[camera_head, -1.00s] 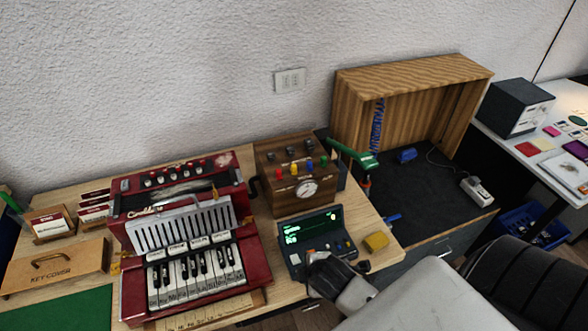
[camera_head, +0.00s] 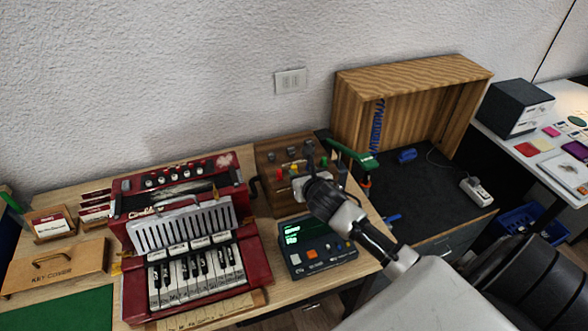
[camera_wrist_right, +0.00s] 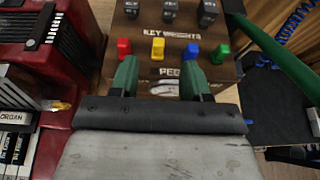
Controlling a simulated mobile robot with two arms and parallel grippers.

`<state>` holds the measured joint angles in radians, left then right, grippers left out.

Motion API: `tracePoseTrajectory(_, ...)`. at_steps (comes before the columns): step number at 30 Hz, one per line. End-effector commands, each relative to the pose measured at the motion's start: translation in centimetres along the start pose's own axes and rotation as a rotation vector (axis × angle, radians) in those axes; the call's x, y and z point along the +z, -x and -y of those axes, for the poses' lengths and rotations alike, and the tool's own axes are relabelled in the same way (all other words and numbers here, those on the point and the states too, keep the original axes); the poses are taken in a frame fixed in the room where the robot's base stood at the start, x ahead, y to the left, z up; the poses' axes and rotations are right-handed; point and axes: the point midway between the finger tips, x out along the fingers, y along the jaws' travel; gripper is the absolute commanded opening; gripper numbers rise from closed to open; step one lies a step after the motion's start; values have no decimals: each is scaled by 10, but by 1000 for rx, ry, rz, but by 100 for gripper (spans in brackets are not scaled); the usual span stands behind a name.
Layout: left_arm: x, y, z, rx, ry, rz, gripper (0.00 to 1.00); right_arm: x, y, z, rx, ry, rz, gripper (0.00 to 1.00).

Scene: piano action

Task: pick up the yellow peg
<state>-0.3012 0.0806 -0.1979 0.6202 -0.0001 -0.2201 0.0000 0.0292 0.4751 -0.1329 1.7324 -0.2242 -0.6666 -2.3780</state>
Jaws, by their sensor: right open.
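The yellow peg (camera_wrist_right: 158,48) stands in the front row of a wooden peg box in the right wrist view, between a red peg (camera_wrist_right: 124,48) and a blue peg (camera_wrist_right: 192,50). It also shows small in the head view (camera_head: 294,168). My right gripper (camera_wrist_right: 158,77) is open and empty, its two green fingers apart. In the wrist view the yellow peg appears between and just beyond the fingertips. I cannot tell the exact distance. In the head view my right gripper (camera_head: 312,171) is over the box front and hides part of it. My left gripper is not in view.
A green peg (camera_wrist_right: 221,53) and grey key weights (camera_wrist_right: 169,10) share the box. The red accordion (camera_head: 260,255) stands left of it, and a console with a lit screen (camera_head: 293,236) sits in front. A green-armed tool (camera_head: 350,153) stands close on the right.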

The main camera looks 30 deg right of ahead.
Motion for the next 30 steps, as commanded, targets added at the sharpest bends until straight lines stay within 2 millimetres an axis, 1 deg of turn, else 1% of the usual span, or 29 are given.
tracePoseTrajectory(1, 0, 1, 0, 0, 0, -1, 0, 1, -6, 0, -1, -3, 0, 47)
tracePoseTrajectory(8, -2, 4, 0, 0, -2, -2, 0, 2, -21, -1, 0, -5, -2, 47)
tracePoseTrajectory(13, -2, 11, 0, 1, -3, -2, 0, 4, -44, -3, 1, -8, -2, 47)
tracePoseTrajectory(15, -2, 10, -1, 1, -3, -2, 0, 2, -54, -2, 0, -6, -2, 47)
tracePoseTrajectory(18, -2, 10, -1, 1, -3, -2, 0, 2, -62, -2, 0, -5, -1, 47)
tracePoseTrajectory(26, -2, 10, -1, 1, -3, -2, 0, 1, -65, -2, 1, -3, -1, 47)
tracePoseTrajectory(27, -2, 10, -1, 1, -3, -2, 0, 1, -65, -2, 1, -3, -1, 45)
tracePoseTrajectory(29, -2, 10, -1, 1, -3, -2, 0, 1, -64, -2, 1, -3, -1, 36)
tracePoseTrajectory(30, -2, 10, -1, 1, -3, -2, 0, 1, -64, -2, 1, -3, -2, 30)
